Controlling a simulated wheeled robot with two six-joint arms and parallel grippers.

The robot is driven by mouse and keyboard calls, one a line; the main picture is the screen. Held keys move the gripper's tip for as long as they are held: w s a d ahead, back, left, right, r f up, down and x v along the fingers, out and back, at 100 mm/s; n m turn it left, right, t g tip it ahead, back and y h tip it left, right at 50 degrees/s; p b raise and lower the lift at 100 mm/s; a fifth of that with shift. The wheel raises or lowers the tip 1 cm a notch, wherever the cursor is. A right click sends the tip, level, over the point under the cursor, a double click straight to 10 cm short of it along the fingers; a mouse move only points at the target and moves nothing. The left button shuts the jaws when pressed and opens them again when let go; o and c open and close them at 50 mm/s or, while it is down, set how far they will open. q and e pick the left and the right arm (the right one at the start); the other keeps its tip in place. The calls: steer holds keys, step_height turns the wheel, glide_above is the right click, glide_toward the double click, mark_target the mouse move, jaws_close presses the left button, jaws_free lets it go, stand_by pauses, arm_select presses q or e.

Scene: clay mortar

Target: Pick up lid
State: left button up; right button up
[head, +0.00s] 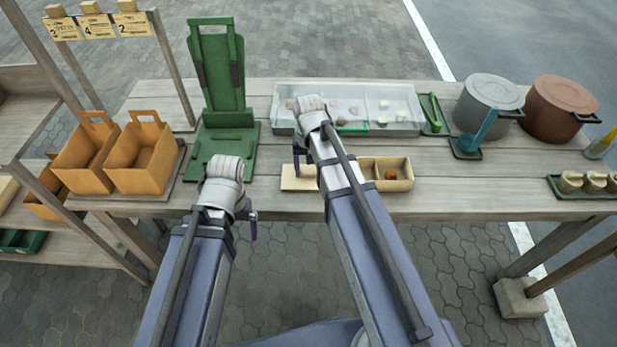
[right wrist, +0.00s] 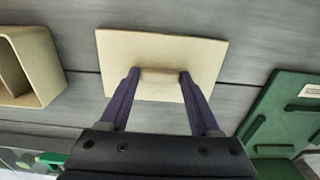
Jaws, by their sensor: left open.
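The lid is a flat cream panel with a short bar handle. It lies on the table in the right wrist view (right wrist: 205,55), and part of it shows in the head view (head: 290,184), left of an open cream box (head: 408,183). My right gripper (right wrist: 159,76) has its two purple fingers at opposite ends of the lid's handle. I cannot tell whether they press on it. In the head view my right arm hides part of the lid. My left gripper (head: 250,222) is open, in front of the table's near edge, away from the lid.
A green stand (head: 222,70) is behind and left of the lid. A clear tray (head: 285,122) with small pieces lies behind it. Orange baskets (head: 145,175) stand left. Two pots, grey (head: 485,110) and brown (head: 555,115), stand at the right.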

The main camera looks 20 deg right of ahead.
steer(key=c, duration=0.8)
steer(key=shift+c, duration=0.2)
arm_select(q)
steer(key=shift+r, duration=0.1)
